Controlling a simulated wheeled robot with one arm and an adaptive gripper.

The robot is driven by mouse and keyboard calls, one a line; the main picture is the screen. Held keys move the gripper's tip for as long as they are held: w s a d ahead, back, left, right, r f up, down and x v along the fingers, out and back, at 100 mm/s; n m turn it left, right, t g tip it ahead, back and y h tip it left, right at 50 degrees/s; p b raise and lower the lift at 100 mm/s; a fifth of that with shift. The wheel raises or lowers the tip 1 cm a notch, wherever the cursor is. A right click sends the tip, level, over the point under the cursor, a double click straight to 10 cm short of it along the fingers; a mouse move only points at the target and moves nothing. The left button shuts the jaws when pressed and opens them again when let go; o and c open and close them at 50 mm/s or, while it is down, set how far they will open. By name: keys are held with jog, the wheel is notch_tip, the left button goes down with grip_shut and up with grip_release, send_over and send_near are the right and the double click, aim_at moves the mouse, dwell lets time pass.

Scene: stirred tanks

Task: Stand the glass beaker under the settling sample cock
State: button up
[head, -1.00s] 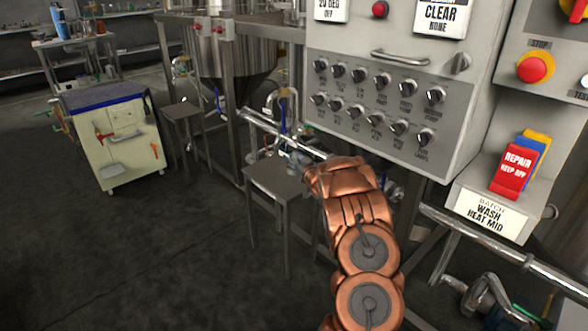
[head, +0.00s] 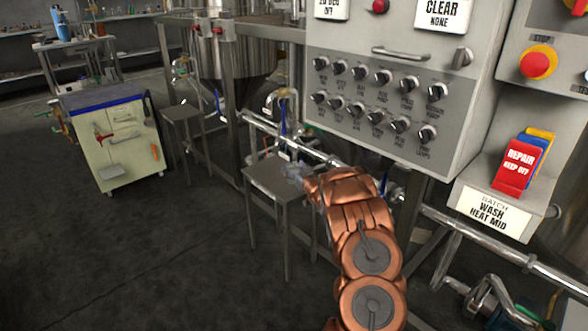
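My copper arm reaches away from me, its wrist beside the nearer metal stand (head: 266,181). My gripper (head: 309,181) is mostly hidden by the wrist, and its fingers cannot be made out. A small pale, clear shape, perhaps the glass beaker (head: 296,171), shows at the stand's right back edge, close to the gripper. Whether it is held or touches the top cannot be told. Pipework with a blue handle (head: 283,128) rises behind this stand. Another blue handle (head: 217,101) hangs under the steel tank at left. Which is the settling sample cock cannot be read.
A control cabinet (head: 390,70) with several knobs overhangs the right side. A steel pipe (head: 262,125) runs behind the nearer stand. A second stand (head: 181,112) and a cream tool cart (head: 124,145) are at left. The floor at front left is clear.

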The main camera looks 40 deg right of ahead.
jog(key=shift+s+r, duration=0.1)
dwell(0.3)
jog(key=p+v, duration=0.3)
jog(key=v, duration=0.9)
jog(key=s+a+r+g, duration=0.35)
jog(key=a+g, duration=0.25)
jog(key=a, duration=0.4)
jog(key=s+a+r+g, duration=0.35)
jog(key=a+g, duration=0.25)
jog(key=a, duration=0.5)
jog(key=s+a+r+n+g+y, duration=0.1)
jog(key=s+a+g, duration=0.3)
jog(key=s+a, duration=1)
jog(key=s+a+r+n+g+y, duration=0.2)
jog(key=s+a+r+g+y, duration=0.1)
jog(key=s+a, duration=1.1)
jog(key=s+g+y, duration=0.1)
jog(key=s+g, duration=0.1)
jog(key=s, duration=0.2)
jog(key=shift+s+r, duration=0.2)
jog(key=shift+s, duration=0.05)
jog(key=shift+a, duration=0.1)
